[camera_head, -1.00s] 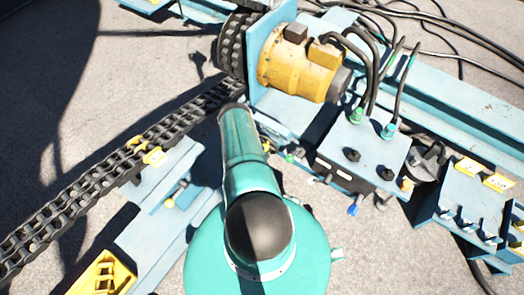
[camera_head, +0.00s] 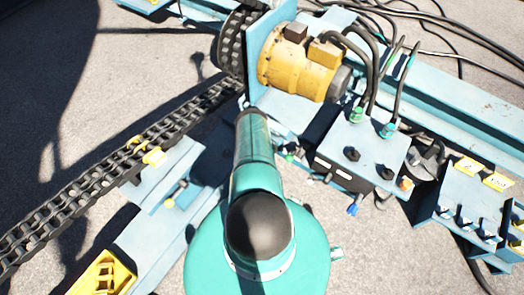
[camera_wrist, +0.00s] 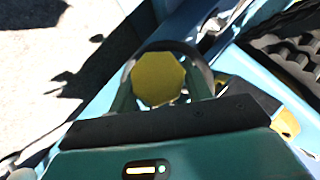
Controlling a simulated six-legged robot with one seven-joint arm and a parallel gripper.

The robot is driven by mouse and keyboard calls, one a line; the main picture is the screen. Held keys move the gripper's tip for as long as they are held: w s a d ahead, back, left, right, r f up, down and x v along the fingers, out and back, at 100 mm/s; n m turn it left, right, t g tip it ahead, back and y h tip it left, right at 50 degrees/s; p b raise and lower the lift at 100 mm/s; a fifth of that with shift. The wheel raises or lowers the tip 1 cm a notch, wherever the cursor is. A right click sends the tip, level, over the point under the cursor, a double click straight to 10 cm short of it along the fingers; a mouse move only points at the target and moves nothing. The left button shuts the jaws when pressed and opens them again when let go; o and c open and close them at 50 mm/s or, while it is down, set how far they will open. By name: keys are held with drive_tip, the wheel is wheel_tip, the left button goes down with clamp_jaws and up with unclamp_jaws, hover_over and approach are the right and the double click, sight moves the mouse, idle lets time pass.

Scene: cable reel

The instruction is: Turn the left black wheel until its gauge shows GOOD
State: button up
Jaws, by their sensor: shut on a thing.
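In the wrist view a dark round rim, which looks like the black wheel (camera_wrist: 166,46), curves around a yellow many-sided face (camera_wrist: 158,80). My gripper (camera_wrist: 161,88) has its two green fingers on either side of this face, shut on the wheel. The exact contact at the fingertips is hard to see. In the head view my green arm hides the gripper and the wheel it holds. I cannot make out a gauge reading or the word GOOD in either view.
A chain (camera_head: 120,165) runs diagonally at the left. A yellow motor (camera_head: 296,68) stands at the top middle. A blue box with black knobs (camera_head: 362,145) and hoses is at the right. Blue beams and yellow-labelled blocks (camera_head: 470,200) lie further right. Grey ground is open at the upper left.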

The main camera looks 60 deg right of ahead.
drive_tip(key=o, duration=1.4)
drive_tip(key=v, duration=1.3)
drive_tip(key=shift+s+a+r, duration=0.1)
drive_tip(key=shift+a+r, duration=0.15)
drive_tip(key=shift+a, duration=0.05)
